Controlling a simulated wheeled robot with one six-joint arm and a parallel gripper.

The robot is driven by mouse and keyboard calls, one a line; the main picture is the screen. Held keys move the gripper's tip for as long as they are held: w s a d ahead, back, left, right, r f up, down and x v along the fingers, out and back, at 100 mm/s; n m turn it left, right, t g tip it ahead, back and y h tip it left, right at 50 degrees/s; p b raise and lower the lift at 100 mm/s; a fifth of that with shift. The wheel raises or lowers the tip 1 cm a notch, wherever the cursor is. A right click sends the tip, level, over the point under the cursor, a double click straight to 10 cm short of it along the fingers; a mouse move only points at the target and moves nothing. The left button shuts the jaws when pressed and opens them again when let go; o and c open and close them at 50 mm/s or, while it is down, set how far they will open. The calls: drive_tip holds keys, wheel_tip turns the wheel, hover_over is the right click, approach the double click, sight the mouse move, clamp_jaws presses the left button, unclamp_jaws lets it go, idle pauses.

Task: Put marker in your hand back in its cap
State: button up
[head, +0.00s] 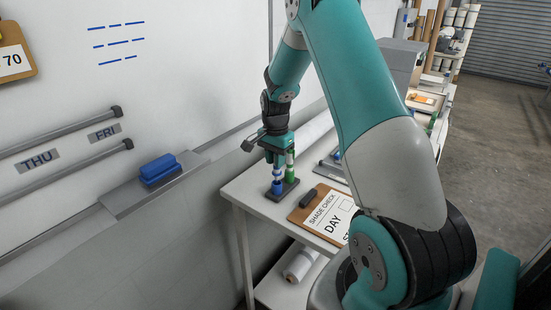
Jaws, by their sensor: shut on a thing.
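My gripper (276,158) points down over the near end of the white table and is shut on the blue marker (277,170), a white-bodied pen with blue bands. The marker is upright, directly above or in the blue cap (277,187). I cannot tell at this size whether its tip is inside the cap. The cap stands in a dark holder (289,188) on the table. A green marker (290,168) stands upright in the same holder, just right of and behind the blue one, close to my gripper.
A clipboard (327,213) reading "SHADE CHECK DAY" lies right of the holder, with a dark object (308,198) at its edge. A blue eraser (160,168) sits on the whiteboard ledge at left. A white roll (301,264) lies on the lower shelf.

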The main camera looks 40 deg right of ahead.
sight(276, 173)
drive_tip(key=shift+f+b, duration=1.1)
drive_tip(key=shift+f, duration=0.65)
drive_tip(key=o, duration=1)
drive_tip(key=shift+c, duration=0.2)
drive_tip(key=shift+r, duration=0.1)
wheel_tip(276, 173, up, 17)
drive_tip(key=b, duration=0.3)
drive_tip(key=shift+r, duration=0.2)
drive_tip(key=shift+a, duration=0.1)
drive_tip(key=s+a+r+n+y, duration=0.1)
drive_tip(key=s+a+n, duration=0.3)
drive_tip(key=a, duration=0.6)
drive_tip(key=s+a+r+n, duration=0.1)
drive_tip(key=s+a+n, duration=0.1)
drive_tip(key=a+n, duration=0.55)
drive_tip(key=s+a+f+n+y, duration=0.2)
drive_tip(key=s+a+n+y, duration=0.1)
drive_tip(key=s+a+n, duration=0.9)
drive_tip(key=s+a, duration=0.5)
drive_tip(key=s, duration=0.2)
drive_tip(key=shift+a+f, duration=0.25)
drive_tip(key=shift+a, duration=0.1)
